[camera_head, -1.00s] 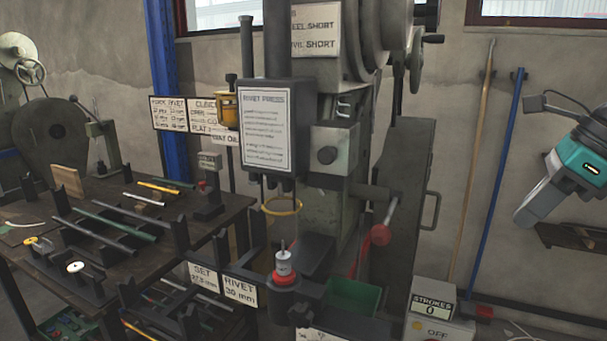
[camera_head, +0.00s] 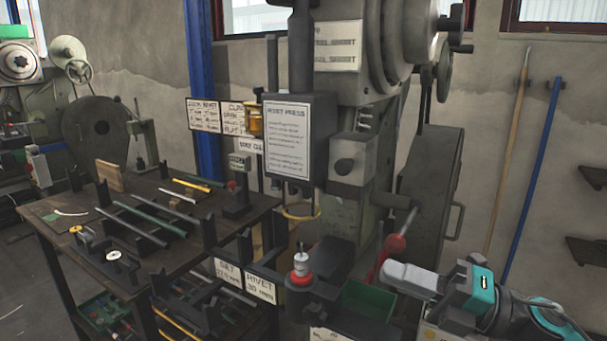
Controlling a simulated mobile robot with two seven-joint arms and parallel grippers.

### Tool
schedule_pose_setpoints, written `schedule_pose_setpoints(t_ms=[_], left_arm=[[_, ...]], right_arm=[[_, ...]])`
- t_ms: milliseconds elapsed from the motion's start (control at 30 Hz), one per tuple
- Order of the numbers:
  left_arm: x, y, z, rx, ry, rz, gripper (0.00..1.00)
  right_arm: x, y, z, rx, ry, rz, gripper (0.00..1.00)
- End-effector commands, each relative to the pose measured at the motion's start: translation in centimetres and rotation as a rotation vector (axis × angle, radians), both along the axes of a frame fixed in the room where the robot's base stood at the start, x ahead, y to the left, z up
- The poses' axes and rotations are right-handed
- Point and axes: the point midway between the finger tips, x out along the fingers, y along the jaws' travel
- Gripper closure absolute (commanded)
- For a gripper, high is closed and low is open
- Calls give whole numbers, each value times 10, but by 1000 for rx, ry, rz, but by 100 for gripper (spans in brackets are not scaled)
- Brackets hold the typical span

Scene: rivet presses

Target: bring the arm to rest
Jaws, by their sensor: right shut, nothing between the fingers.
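My right gripper (camera_head: 405,281) is at the lower right of the head view, pointing left. It is shut and empty, in front of the press and close to the green bin. My right arm, in teal and grey, comes in from the lower right corner. My left gripper is out of view. The rivet press (camera_head: 345,230) stands in the middle, with a labelled plate (camera_head: 294,138) on its front. A small white and red piece (camera_head: 301,267) stands upright on the press's lower arm.
A dark work table (camera_head: 60,215) with rods on racks stands at the left. A green bin (camera_head: 368,300) sits beside the press, just left of my right gripper. Wooden (camera_head: 508,150) and blue (camera_head: 535,185) poles lean on the wall.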

Motion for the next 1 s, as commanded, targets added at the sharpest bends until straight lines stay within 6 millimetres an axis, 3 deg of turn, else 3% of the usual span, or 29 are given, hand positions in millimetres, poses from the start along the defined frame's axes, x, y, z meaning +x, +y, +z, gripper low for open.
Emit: schedule_pose_setpoints(t_ms=[167,267,400,500,600,767,1000], left_arm=[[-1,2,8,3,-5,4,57],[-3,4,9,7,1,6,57],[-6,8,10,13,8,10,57],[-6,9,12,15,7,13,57],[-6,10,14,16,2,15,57],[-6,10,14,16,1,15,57],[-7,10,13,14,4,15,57]], right_arm=[[10,-14,-57,444,482,-269,100],[3,-29,-112,651,780,-446,100],[-38,-44,-203,886,1206,-696,100],[-76,-45,-253,992,1444,-834,100],[-110,-42,-285,1056,1610,-930,100],[-138,-39,-308,1101,1741,-1003,100],[-141,-38,-311,1104,1755,-1012,100]])
